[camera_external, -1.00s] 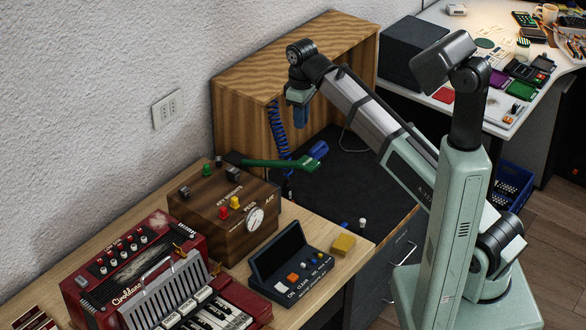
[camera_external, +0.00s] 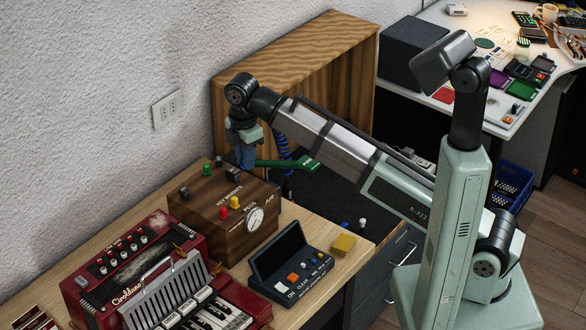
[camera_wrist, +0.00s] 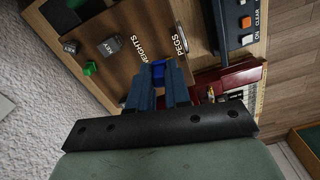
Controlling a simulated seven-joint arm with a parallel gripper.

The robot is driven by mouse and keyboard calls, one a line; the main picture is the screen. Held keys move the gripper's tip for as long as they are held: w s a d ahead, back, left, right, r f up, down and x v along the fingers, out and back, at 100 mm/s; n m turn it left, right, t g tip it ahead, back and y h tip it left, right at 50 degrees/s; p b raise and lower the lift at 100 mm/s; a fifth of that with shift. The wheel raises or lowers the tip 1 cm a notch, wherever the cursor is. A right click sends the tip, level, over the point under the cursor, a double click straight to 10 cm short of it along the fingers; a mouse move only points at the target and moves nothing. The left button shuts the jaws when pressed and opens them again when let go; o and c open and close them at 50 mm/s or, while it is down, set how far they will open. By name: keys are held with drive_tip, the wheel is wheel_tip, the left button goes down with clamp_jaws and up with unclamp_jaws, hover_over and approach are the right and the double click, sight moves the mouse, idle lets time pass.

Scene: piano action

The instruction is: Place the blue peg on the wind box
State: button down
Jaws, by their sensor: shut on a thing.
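The wind box is a brown wooden box (camera_external: 240,208) with a round gauge on its front, standing on the wooden bench. Red (camera_external: 223,212) and yellow (camera_external: 235,202) pegs stand on its top. My gripper (camera_external: 246,158) points down above the back of the box. In the wrist view its fingers (camera_wrist: 158,82) are shut on the blue peg (camera_wrist: 158,71), whose end shows between the tips over the box top, near the printed words WEIGHTS and PEGS. The peg cannot be told apart from the fingers in the external view.
Green (camera_external: 206,169) and grey (camera_external: 232,174) blocks sit at the back of the box top. A red accordion (camera_external: 125,270) and a dark button console (camera_external: 290,262) stand in front. A green-handled tool (camera_external: 285,163) lies behind my gripper. The wall (camera_external: 90,100) is at the left.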

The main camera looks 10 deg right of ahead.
sight(248, 198)
drive_tip(key=shift+n, duration=1)
drive_tip(key=shift+f, duration=5)
drive_tip(key=shift+f, duration=0.1)
drive_tip(key=c, duration=1.1)
unclamp_jaws()
wheel_tip(248, 198, up, 12)
drive_tip(key=shift+s+a+r, duration=0.1)
